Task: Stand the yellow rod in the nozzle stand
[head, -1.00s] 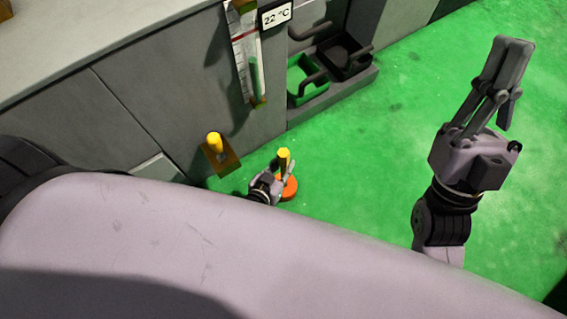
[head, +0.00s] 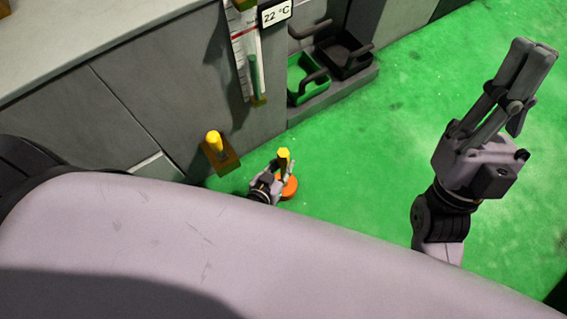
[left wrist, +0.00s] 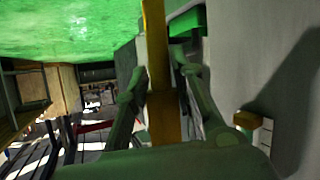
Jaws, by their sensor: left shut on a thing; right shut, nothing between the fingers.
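The yellow rod (head: 284,155) is upright in the head view, low beside the cabinet front. My left gripper (head: 281,168) is shut on it. In the left wrist view the yellow rod (left wrist: 156,60) runs lengthwise between the fingers of my left gripper (left wrist: 165,80). A round orange piece (head: 288,188) shows just below the rod; I cannot tell whether they touch. A brown block (head: 229,161) with a yellow-topped piece (head: 214,141) is at the cabinet front to the left. I cannot tell which is the nozzle stand. My right gripper (head: 533,50) is shut and empty, far right.
The grey cabinet (head: 140,95) runs along the left, with a thermometer panel (head: 240,60) and a 22 °C display (head: 276,13). A green bin (head: 305,75) and a black bin (head: 345,57) stand beyond it. Green floor (head: 370,150) is clear to the right.

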